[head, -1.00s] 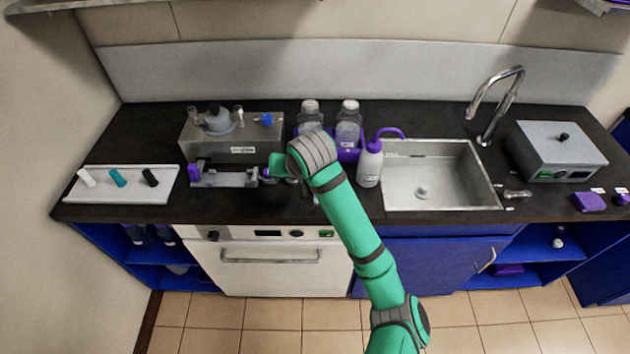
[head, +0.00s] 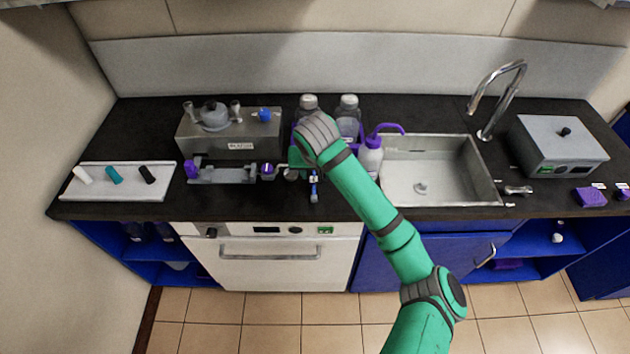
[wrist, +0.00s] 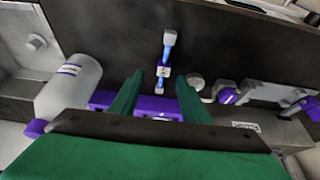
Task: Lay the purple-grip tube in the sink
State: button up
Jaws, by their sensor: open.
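Two purple pieces sit at the ends of a grey metal cradle (head: 225,175), one at the left (head: 193,168) and one at the right (head: 268,170). I cannot tell which, if either, is the purple-grip tube. The right piece also shows in the wrist view (wrist: 228,96). My gripper (wrist: 159,76) is open and empty above the counter, right of the cradle in the head view. A slim blue piece with a white tag (wrist: 167,45) shows between and beyond my fingers. The steel sink (head: 440,180) is to the right in the head view, its visible basin empty.
A purple-capped wash bottle (head: 369,158) stands between my gripper and the sink. Clear bottles (head: 348,115) stand in a purple holder (wrist: 105,100) behind my arm. A tall faucet (head: 500,90) rises behind the sink. A white tray (head: 120,190) with white, teal and black pieces lies far left.

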aim_at(314, 180)
jog(key=shift+a+x, duration=0.15)
jog(key=shift+x, duration=0.9)
jog(key=shift+a+x, duration=0.1)
jog(key=shift+x, duration=1)
jog(key=shift+s, duration=0.15)
grip_shut()
jog(key=shift+r, duration=0.1)
